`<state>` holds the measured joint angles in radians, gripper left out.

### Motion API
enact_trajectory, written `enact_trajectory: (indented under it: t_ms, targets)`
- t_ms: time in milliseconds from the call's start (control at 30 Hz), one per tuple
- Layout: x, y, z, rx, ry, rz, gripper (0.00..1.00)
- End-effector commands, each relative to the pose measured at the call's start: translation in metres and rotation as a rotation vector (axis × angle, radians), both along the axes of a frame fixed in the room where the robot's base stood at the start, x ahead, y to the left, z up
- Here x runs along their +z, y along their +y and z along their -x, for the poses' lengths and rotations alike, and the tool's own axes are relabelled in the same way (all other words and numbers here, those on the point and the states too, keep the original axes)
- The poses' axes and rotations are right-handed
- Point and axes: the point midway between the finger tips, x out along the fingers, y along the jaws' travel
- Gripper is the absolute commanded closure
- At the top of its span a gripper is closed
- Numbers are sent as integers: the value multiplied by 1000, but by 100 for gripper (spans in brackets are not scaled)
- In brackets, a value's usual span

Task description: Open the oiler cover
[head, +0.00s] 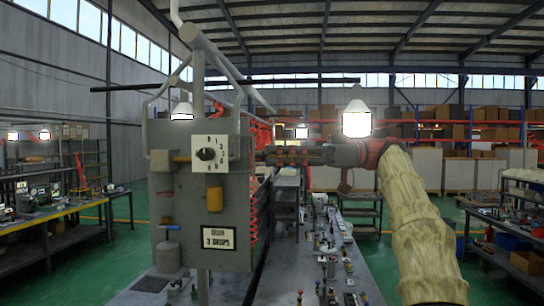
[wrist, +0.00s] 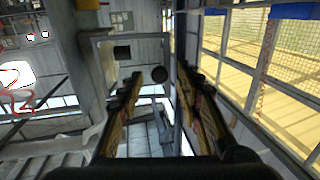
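A grey upright panel (head: 185,225) stands at the left of centre in the head view. It bears a white dial plate with a black knob (head: 206,154), an orange cylinder (head: 214,199) and a framed sign (head: 219,238) that seems to read "OILER 3 DROPS". I cannot tell which part is the oiler cover. My gripper (head: 262,156) points left at the panel's right edge, level with the knob. In the wrist view my gripper (wrist: 160,76) has its two fingers well apart, with nothing held. A dark round piece (wrist: 159,74) shows between the fingertips, seemingly beyond them; contact is not visible.
A brass-coloured bar (head: 181,158) and a grey pot (head: 168,257) are on the panel's left side. Pipes run above the panel. A long bench (head: 340,262) with small parts lies below my arm. Red coiled hoses (head: 254,200) hang behind the panel's right edge.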

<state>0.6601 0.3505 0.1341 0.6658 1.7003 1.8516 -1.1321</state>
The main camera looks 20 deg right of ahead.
Motion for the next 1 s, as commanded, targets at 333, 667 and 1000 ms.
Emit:
enact_trajectory:
  t_ms: [333,667,1000]
  targets:
    - [-1,-68,23,-3,0,0,65]
    - [0,-96,35,-1,-1,0,65]
    - [-1,-99,36,0,0,0,65]
